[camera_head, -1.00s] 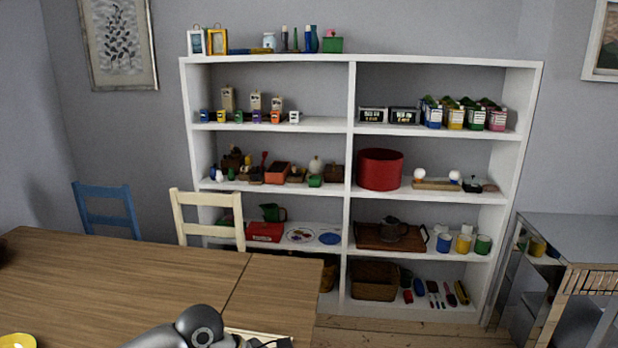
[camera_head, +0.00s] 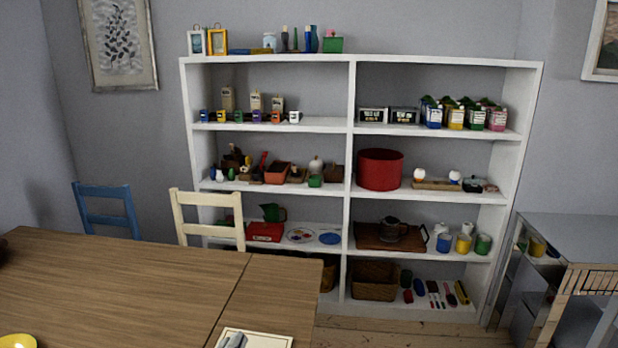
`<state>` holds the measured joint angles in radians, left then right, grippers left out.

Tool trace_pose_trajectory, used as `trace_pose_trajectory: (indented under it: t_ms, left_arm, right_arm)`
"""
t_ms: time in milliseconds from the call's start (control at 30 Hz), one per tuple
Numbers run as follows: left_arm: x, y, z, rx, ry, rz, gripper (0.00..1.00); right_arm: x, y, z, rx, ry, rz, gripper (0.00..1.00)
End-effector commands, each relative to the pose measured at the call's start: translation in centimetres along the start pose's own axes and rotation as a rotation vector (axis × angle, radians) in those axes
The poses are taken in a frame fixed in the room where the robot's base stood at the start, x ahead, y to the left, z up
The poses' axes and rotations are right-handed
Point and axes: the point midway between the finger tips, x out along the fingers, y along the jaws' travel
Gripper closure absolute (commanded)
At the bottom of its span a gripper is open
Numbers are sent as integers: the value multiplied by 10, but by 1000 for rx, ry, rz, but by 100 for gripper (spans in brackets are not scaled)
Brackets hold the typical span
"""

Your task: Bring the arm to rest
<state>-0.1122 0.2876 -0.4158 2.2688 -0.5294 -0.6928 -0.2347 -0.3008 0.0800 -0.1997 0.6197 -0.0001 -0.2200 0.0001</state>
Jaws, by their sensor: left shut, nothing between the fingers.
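Only a small grey tip of my left gripper (camera_head: 232,341) seems to show at the bottom edge, over a cream-coloured flat board (camera_head: 262,341) on the wooden table. It is shut, with nothing seen held in it. The rest of my left arm is below the picture. My right gripper is not in view.
The wooden table (camera_head: 130,290) fills the lower left, mostly bare, with a yellow dish (camera_head: 17,341) at its corner. A blue chair (camera_head: 107,212) and a cream chair (camera_head: 209,217) stand behind it. A full white shelf (camera_head: 351,150) stands at the wall; a grey cabinet (camera_head: 575,235) is at right.

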Motion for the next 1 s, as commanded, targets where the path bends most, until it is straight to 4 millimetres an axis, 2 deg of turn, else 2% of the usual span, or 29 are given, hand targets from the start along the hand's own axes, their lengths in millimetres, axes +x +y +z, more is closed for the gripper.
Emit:
trace_pose_trajectory:
  t_ms: [33, 100, 233, 300, 400, 600, 633, 867, 1000]
  left_arm:
    - [-13, 15, 29, -94, -114, 57, 100]
    - [-35, 37, 68, -222, -276, 138, 100]
    - [-89, 78, 120, -418, -550, 278, 100]
    - [-118, 97, 138, -497, -672, 342, 100]
    - [-160, 119, 155, -591, -825, 423, 100]
    - [-238, 150, 169, -730, -1087, 564, 100]
    - [-242, 156, 172, -738, -1106, 574, 100]
    - [-220, 210, 214, -723, -1115, 584, 100]
    - [-214, 252, 246, -716, -1131, 597, 100]
  right_arm:
    - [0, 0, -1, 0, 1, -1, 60]
    - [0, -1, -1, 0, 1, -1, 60]
    - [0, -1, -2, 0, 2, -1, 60]
    - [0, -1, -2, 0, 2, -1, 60]
    - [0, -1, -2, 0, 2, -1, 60]
    - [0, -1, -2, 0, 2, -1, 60]
    - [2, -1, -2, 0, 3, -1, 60]
    - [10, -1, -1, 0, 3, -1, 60]
    - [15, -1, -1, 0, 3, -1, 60]
